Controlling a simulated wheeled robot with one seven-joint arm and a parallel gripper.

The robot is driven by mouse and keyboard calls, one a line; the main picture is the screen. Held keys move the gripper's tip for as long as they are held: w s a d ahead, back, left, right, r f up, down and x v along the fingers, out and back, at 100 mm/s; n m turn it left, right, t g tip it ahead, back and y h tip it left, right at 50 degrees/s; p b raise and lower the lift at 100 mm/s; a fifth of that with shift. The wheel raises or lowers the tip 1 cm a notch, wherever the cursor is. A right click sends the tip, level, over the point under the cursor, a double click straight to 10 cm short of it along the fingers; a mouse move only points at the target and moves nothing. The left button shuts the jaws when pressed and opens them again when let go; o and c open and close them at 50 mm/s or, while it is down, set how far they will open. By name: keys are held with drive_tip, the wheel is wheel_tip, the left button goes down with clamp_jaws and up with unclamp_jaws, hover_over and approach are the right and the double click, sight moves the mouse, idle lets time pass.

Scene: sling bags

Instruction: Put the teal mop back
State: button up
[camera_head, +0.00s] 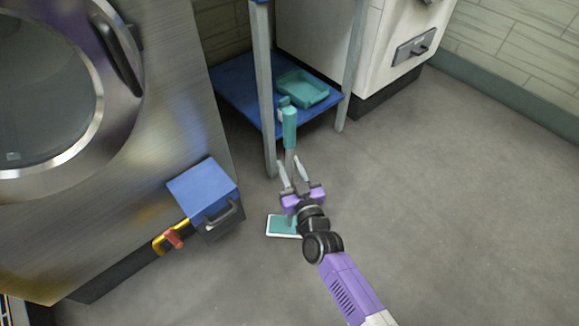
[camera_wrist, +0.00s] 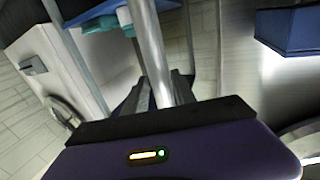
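The teal mop (camera_head: 289,128) stands upright on the floor, with a teal grip at the top, a grey pole and a flat teal head with a white rim, partly hidden by my arm. My gripper (camera_head: 290,161) is at the lower part of the pole, its fingers spread to either side. In the wrist view a silver pole, which looks like the mop's (camera_wrist: 150,45), runs between the fingers of my gripper (camera_wrist: 160,78). I see no firm closing on it.
A shelf stand with a blue lower shelf (camera_head: 236,88) and grey legs is close behind the mop. A teal tray (camera_head: 304,88) lies on it. A steel machine (camera_head: 170,120) and a blue box (camera_head: 203,188) are at left, a white appliance behind. The right floor is clear.

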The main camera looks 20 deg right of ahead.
drive_tip(key=shift+o, duration=0.2)
drive_tip(key=shift+r, duration=0.25)
drive_tip(key=s+r+g+y+p, duration=0.1)
drive_tip(key=s+r+p, duration=0.1)
drive_tip(key=s, duration=1.3)
drive_tip(key=s+r+p, duration=0.2)
drive_tip(key=s, duration=1.4)
drive_tip(key=s+r+g, duration=0.2)
drive_tip(key=s+r, duration=1)
drive_tip(key=r, duration=0.1)
drive_tip(key=shift+s+r+n, duration=0.35)
drive_tip(key=shift+r+n, duration=0.05)
drive_tip(key=shift+r, duration=0.15)
wheel_tip(320, 180, up, 31)
drive_tip(key=p, duration=3)
drive_tip(key=shift+f+p, duration=0.2)
drive_tip(key=shift+p, duration=0.15)
